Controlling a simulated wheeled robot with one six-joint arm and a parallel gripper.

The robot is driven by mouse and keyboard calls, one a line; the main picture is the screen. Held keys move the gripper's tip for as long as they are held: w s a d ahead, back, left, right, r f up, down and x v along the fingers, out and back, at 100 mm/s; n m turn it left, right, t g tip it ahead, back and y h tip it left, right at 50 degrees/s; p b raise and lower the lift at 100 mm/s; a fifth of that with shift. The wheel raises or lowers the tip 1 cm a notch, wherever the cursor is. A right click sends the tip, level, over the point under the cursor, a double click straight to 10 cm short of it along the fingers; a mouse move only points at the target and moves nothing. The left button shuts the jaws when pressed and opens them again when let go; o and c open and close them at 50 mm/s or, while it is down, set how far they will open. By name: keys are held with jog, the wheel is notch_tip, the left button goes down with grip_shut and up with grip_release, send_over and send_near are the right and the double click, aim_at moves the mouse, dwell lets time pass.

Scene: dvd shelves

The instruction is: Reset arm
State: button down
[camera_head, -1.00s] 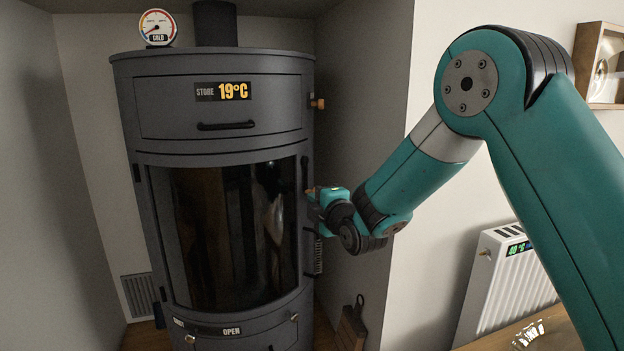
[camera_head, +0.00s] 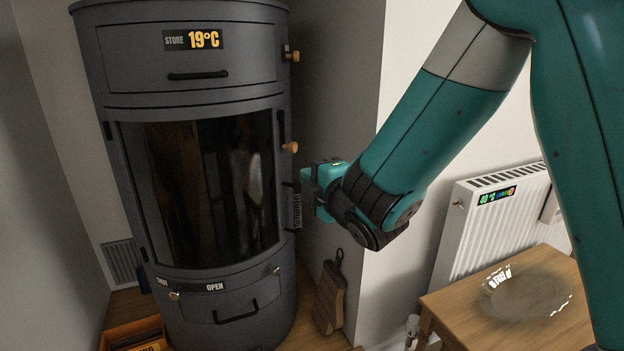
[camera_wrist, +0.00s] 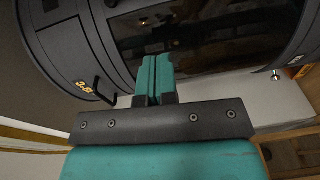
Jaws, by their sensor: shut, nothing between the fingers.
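My teal arm reaches in from the right in the head view. My gripper (camera_head: 310,185) is beside the right side of the dark grey stove (camera_head: 110,190), near its glass door (camera_head: 205,190). In the wrist view its two teal fingers (camera_wrist: 155,78) are together with nothing between them. The stove also fills the top of the wrist view (camera_wrist: 75,45). In the head view I cannot tell whether the gripper touches the stove.
A white radiator (camera_head: 485,225) hangs on the right wall. A wooden table (camera_head: 440,305) with a clear glass dish (camera_head: 525,292) stands at lower right. A wooden board (camera_head: 330,295) leans at the wall right of the stove. An orange box (camera_head: 135,335) is at lower left.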

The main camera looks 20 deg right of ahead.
dwell(0.3)
jog(key=s+a+f+m+g, duration=0.1)
jog(key=s+a+m+g, duration=0.1)
jog(key=s+m+g, duration=0.9)
jog(key=s+a+f+m+g, duration=0.15)
jog(key=s+g, duration=0.45)
jog(key=s, duration=1.2)
notch_tip(320, 180, up, 27)
jog(key=p, duration=2.6)
jog(key=shift+s+a+y, duration=0.15)
jog(key=shift+s+y, duration=0.05)
jog(key=shift+y, duration=0.2)
